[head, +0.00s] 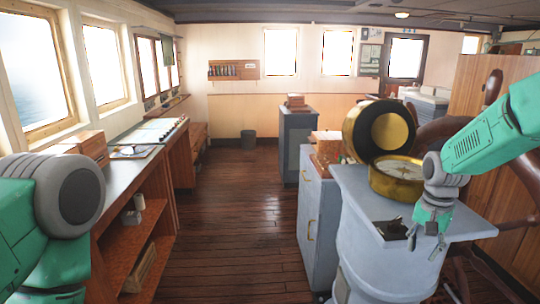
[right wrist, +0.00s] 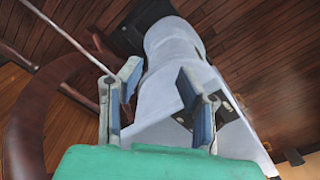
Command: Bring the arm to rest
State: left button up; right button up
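My right gripper (head: 425,241) hangs in front of the compass stand, near the right part of its grey top (head: 455,222). In the right wrist view its two fingers (right wrist: 163,100) stand wide apart with nothing between them, and the pale stand (right wrist: 172,65) shows beyond them. My left arm (head: 60,200) comes in at the left edge of the head view. Its gripper is out of sight.
An open brass compass (head: 398,178) with its lid raised sits on the stand. A wooden steering wheel (head: 492,88) is behind my right arm. A long console (head: 125,165) runs under the left windows. A grey cabinet (head: 318,205) stands left of the compass. The middle floor is clear.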

jog(key=s+a+f+n+b, duration=0.25)
jog(key=s+f, duration=0.35)
jog(key=f, duration=0.4)
jog(key=s+a+f+n+b, duration=0.15)
jog(key=s+f+b, duration=0.25)
jog(key=s+f, duration=0.45)
jog(key=s+a+f+n+b, duration=0.1)
jog(key=s+a+f+b, duration=0.3)
jog(key=f, duration=0.8)
jog(key=s+f+n+b, duration=0.2)
jog(key=s+f, duration=0.1)
jog(key=s, duration=0.7)
jog(key=s+f+n+b, duration=0.3)
jog(key=s+f, duration=0.1)
jog(key=s, duration=0.6)
jog(key=shift+s+a+f+t, duration=0.3)
jog(key=shift+s+a, duration=0.1)
